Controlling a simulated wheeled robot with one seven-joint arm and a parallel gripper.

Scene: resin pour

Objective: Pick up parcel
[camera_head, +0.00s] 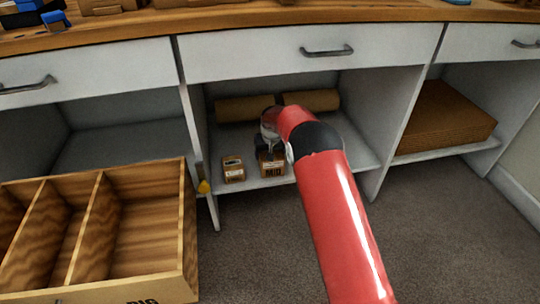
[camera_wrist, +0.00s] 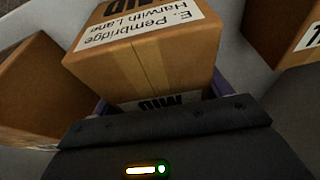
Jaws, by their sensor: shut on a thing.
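A small brown parcel (camera_head: 271,169) marked MID stands on the middle cupboard shelf in the head view. In the wrist view the parcel (camera_wrist: 150,52) has a white label reading "E. Pembridge, Harwith Lane". My gripper (camera_head: 270,150) reaches into the cupboard and is shut on this parcel. In the wrist view the purple fingers of my gripper (camera_wrist: 155,98) lie at both sides of the parcel, mostly hidden by it. I cannot tell whether the parcel touches the shelf.
Another small parcel (camera_head: 233,168) stands left on the shelf (camera_head: 345,157). Brown rolls (camera_head: 245,108) lie behind. A brown stack (camera_head: 443,118) fills the right bay. A wooden divided crate (camera_head: 150,188) stands front left. The tabletop (camera_head: 200,22) and drawers overhang the shelf.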

